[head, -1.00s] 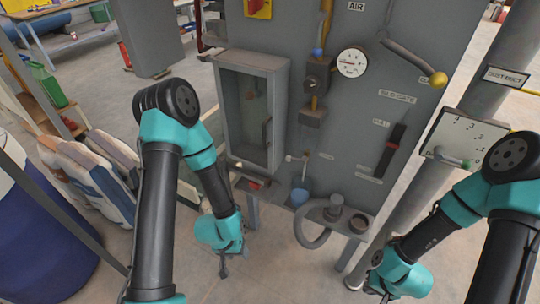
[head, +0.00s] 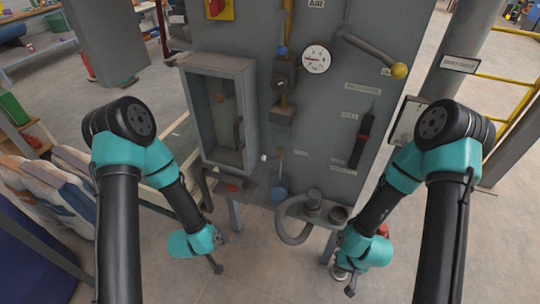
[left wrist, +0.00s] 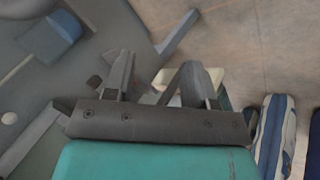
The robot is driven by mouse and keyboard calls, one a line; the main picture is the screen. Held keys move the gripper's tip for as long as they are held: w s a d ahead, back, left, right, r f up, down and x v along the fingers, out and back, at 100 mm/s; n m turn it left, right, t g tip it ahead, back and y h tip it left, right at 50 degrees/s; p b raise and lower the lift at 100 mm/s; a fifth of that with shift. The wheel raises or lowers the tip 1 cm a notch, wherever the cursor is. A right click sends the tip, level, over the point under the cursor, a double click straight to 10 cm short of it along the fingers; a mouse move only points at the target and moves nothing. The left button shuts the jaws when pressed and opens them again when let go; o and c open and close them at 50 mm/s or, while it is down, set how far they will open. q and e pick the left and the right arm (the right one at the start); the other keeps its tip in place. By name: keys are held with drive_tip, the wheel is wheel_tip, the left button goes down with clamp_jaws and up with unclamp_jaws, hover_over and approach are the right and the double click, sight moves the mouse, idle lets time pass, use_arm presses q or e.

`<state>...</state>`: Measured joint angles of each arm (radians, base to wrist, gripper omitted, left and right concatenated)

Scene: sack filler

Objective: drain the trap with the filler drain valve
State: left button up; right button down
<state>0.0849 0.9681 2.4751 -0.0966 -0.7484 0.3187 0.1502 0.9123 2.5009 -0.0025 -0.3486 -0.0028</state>
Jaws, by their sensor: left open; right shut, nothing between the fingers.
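The grey filler panel (head: 335,100) stands ahead of me. A pale knob (head: 264,157) sits just left of the lever. I cannot tell which part is the drain valve, and no label on it is readable. My left gripper (head: 217,268) is open and empty, below and left of the blue cup. Its parted fingers also show in the left wrist view (left wrist: 157,85), with a blue piece (left wrist: 62,26) at upper left. My right gripper (head: 350,292) is shut and empty, low and right of the panel.
A glass-fronted box (head: 218,65) is on the panel's left. A curved grey spout (head: 285,222) juts out between my grippers. Stacked sacks (head: 40,190) lie left.

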use_arm(q)
drive_tip(key=w+d+r+n+t+h, duration=0.4)
drive_tip(key=w+d+r+n+t, duration=0.7)
drive_tip(key=r+t, duration=0.2)
drive_tip(key=shift+r+t, duration=0.3)
drive_tip(key=shift+r, duration=0.35)
drive_tip(key=shift+w, duration=0.1)
